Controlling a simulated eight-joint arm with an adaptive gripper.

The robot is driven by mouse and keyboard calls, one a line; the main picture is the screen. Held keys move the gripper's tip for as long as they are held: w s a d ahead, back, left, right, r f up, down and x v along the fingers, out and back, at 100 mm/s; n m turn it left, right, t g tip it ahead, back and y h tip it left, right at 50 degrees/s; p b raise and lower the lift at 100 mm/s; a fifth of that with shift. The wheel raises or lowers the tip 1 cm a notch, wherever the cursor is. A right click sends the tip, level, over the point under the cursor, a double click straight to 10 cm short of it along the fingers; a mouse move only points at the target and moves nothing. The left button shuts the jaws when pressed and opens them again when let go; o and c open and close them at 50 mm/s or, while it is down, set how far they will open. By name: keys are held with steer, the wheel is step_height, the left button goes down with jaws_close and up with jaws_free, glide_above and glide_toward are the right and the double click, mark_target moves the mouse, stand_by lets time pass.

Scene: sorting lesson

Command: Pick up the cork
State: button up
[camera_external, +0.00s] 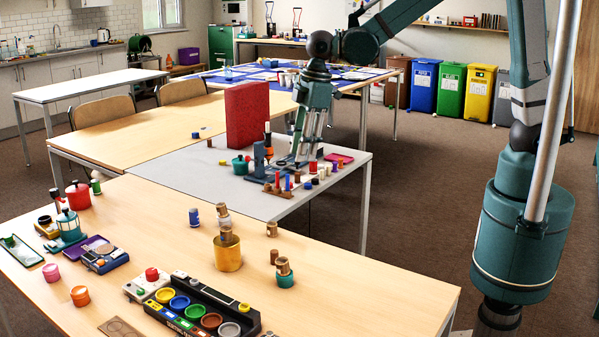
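My gripper (302,158) points down over the cluttered front part of the grey table. Its fingers are small and mixed with the objects behind them, so I cannot tell whether it is open, or whether it holds anything. I cannot tell for certain which thing is the cork. Small brown cork-like cylinders stand on the near wooden table: one (271,229) near its back edge and another (273,256) just in front of it. Similar brown pieces sit on top of a yellow container (228,254) and a teal jar (285,280). My gripper is apart from all of these.
A tall red block (247,115) stands behind and left of my gripper. Small coloured pegs (287,183) and a green pot (241,166) crowd the space around it. A black sorting tray (203,308) lies on the near table, whose right part is clear.

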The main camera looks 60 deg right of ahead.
steer(key=a+f+n, duration=0.2)
steer(key=a+f, duration=0.5)
steer(key=a, duration=0.3)
steer(key=n+g+h+b, duration=0.1)
steer(key=n+g, duration=0.1)
steer(key=n, duration=0.1)
glide_above(274, 251)
step_height(274, 251, down, 9)
steer(key=shift+s+a+f, duration=0.1)
steer(key=shift+f, duration=0.05)
steer(key=shift+f, duration=0.1)
steer(key=shift+f+b, duration=0.45)
steer(key=shift+f, duration=0.75)
steer(key=shift+f, duration=0.1)
steer(key=shift+f+b, duration=0.8)
steer(key=shift+f, duration=1.7)
steer(key=shift+c, duration=0.7)
steer(key=c, duration=0.6)
